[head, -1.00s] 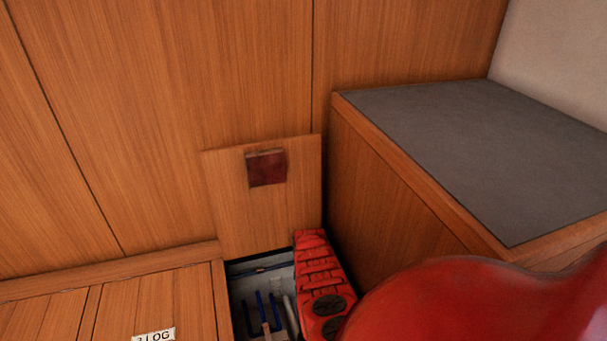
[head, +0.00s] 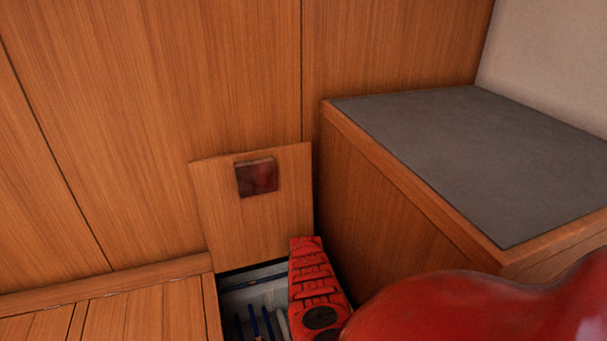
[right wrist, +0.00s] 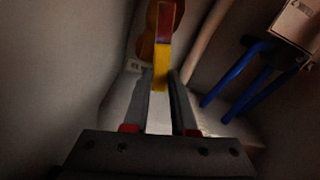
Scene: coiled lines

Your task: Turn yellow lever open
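The yellow lever (right wrist: 162,68) shows in the right wrist view, with a red part at its far end and an orange-brown rounded body (right wrist: 147,45) beside it. My right gripper (right wrist: 161,84) has its two dark fingers on either side of the lever's near end. The fingers stand a little apart, and I cannot tell whether they press on it. In the head view my red right arm reaches down into a floor opening (head: 255,291), which hides this gripper and the lever. My left gripper is in neither view.
Blue pipes (right wrist: 240,79) and a tan box (right wrist: 297,24) lie right of the gripper. A pale pipe (right wrist: 207,40) runs close to the lever. In the head view a raised wooden hatch panel (head: 232,220) stands behind the opening, with a grey-topped bench (head: 425,150) at the right.

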